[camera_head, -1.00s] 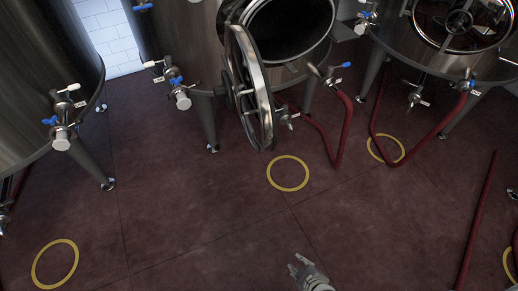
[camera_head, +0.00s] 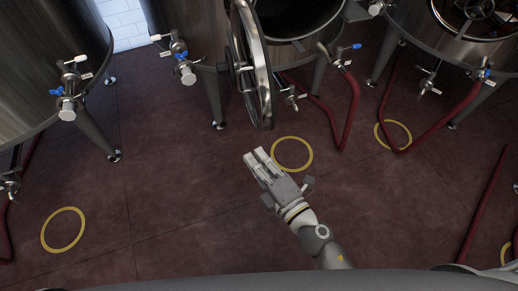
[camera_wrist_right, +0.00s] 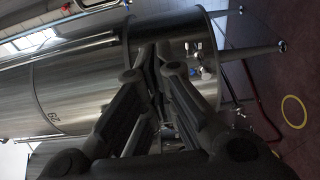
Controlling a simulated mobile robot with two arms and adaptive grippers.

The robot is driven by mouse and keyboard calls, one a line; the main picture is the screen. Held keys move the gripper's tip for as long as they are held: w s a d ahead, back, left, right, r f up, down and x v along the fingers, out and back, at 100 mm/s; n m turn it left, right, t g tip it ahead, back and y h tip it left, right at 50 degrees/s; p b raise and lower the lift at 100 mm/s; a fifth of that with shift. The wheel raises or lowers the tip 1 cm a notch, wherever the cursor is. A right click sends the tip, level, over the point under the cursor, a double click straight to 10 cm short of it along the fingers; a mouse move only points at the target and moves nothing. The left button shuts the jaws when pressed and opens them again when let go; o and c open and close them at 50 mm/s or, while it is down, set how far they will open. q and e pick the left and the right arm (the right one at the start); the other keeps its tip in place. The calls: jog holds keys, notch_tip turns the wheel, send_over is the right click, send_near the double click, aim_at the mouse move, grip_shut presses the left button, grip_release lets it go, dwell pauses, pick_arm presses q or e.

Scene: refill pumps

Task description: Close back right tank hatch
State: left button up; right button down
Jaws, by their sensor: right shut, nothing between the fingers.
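A round metal hatch door (camera_head: 262,84) stands wide open on the middle tank (camera_head: 208,72). It is seen nearly edge-on, and the dark tank opening (camera_head: 295,18) shows beside it. I cannot tell from the picture that this is the back right tank. My right gripper (camera_head: 254,158) is shut and empty, below the door in the picture and apart from it. In the right wrist view its fingers (camera_wrist_right: 153,52) lie in front of a steel tank (camera_wrist_right: 75,75). My left gripper is not in view.
A tank at the right (camera_head: 410,32) has a round hatch that looks shut. Another tank (camera_head: 50,60) stands at the left. Red hoses (camera_head: 352,115) lie across the floor at the right. The floor (camera_head: 170,200) around the yellow rings is mostly clear.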

jog(key=w+p, duration=0.2)
jog(key=w, duration=0.6)
jog(key=shift+w, duration=0.15)
dwell(0.4)
